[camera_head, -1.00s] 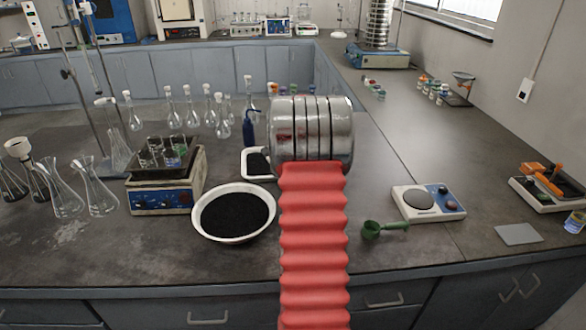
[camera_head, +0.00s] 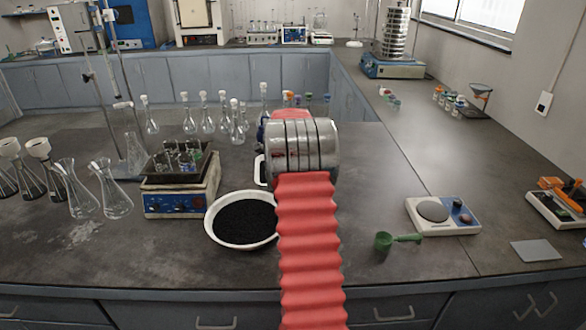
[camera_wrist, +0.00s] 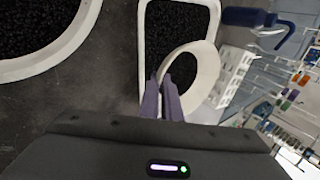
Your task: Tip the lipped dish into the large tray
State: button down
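The lipped dish (camera_wrist: 207,78) is a small white round dish in the wrist view, seen tilted at my fingertips. My gripper (camera_wrist: 165,84) has its two purple fingers close together at the dish's near rim and looks shut on it. What the dish holds is unclear. Behind it is a white-rimmed rectangular tray (camera_wrist: 143,38) with black granules. In the head view my arm hides the dish, my fingers and most of this tray (camera_head: 258,172). A larger round white basin (camera_head: 211,232) of black granules stands left of my arm; its rim (camera_wrist: 78,40) also shows in the wrist view.
A hotplate (camera_head: 180,200) with a dark pan of small beakers stands left of the basin, with glass flasks (camera_head: 112,190) beyond it. A green scoop (camera_head: 384,241) and a balance (camera_head: 442,215) lie to the right.

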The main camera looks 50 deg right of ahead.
jog(key=w+d+m+g+h, duration=0.1)
jog(key=w+m, duration=0.3)
jog(key=w, duration=0.7)
jog(key=shift+w+d+g, duration=0.3)
jog(key=shift+d+g, duration=0.2)
jog(key=shift+g, duration=0.1)
dwell(0.5)
jog(key=shift+f+m+t, duration=0.25)
jog(key=shift+m+t, duration=0.05)
jog(key=shift+s+d+r+m+t+y, duration=0.35)
jog(key=shift+s+m+t+y, duration=0.5)
jog(key=shift+t, duration=1)
jog(key=shift+s+d+r+m+t+y, duration=0.25)
jog(key=shift+s+d+m+t+y, duration=0.25)
jog(key=shift+t+y, duration=0.9)
jog(key=shift+s+d+r+m+t+y, duration=0.35)
jog(key=shift+s+m+t+y, duration=0.3)
jog(key=shift+t, duration=1.6)
jog(key=shift+s+d+f+m+t+y, duration=0.15)
jog(key=shift+s+d+m+t, duration=0.15)
jog(key=shift+t, duration=0.25)
jog(key=shift+s+d+f+m+t+y, duration=0.1)
jog(key=shift+s+d+m+t+y, duration=0.05)
jog(key=shift+s+m+t, duration=0.35)
jog(key=shift+s+d+m+t, duration=0.35)
jog(key=shift+s+m+t, duration=0.15)
jog(key=shift+t, duration=0.45)
jog(key=shift+s+d+m+t, duration=0.35)
jog(key=shift+s+m+t, duration=0.1)
jog(key=shift+t, duration=0.45)
